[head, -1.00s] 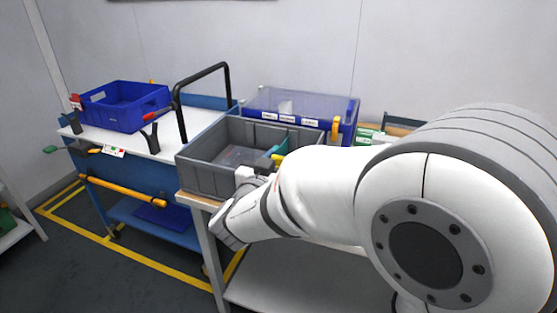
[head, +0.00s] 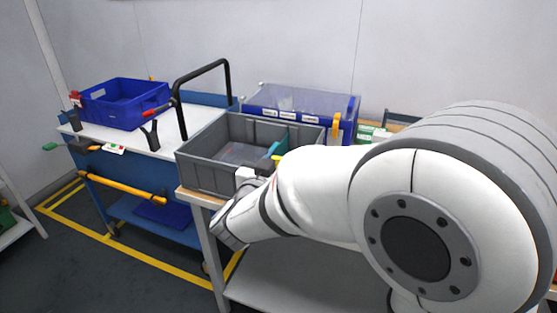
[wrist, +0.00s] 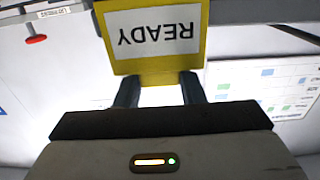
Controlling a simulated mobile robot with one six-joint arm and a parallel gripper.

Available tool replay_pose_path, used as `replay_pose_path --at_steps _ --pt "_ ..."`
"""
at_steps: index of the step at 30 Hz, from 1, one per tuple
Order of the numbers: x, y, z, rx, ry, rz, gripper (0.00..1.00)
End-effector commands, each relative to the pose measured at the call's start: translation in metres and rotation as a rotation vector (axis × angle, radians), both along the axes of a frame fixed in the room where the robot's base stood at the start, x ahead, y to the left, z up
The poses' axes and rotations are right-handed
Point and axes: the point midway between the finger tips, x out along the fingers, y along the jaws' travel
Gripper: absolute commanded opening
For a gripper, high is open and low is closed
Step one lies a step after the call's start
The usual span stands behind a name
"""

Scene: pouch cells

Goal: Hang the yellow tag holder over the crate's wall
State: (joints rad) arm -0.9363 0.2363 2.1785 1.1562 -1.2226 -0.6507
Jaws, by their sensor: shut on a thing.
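My gripper (wrist: 160,88) is shut on the yellow tag holder (wrist: 104,55), whose white card reads READY upside down in the wrist view. The holder's lower part sits between the two dark fingertips. The grey crate (head: 205,172) stands open on a bench in the head view. A small yellow patch (head: 277,157), probably the holder, shows at the crate's right front, beside my arm. My arm hides the crate's right front corner and most of the gripper there. I cannot tell whether the holder touches the crate's wall.
A blue lidded box (head: 350,112) with a yellow clip (head: 336,125) stands behind the crate. A blue crate (head: 122,110) sits on a white-topped cart (head: 100,133) with a black handle (head: 177,92) at left. A teal panel (head: 281,143) shows inside the grey crate.

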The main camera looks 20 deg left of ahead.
Motion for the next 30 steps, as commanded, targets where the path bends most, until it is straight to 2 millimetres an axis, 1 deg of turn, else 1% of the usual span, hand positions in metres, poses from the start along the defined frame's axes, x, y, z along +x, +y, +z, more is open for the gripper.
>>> replay_pose_path --at_steps 28,29,30 --pt "0.000 0.000 -0.025 0.000 0.000 0.000 0.14" --pt "0.000 0.000 -0.024 0.000 0.000 0.000 0.37" --pt "0.000 0.000 -0.024 0.000 0.000 0.000 0.41"
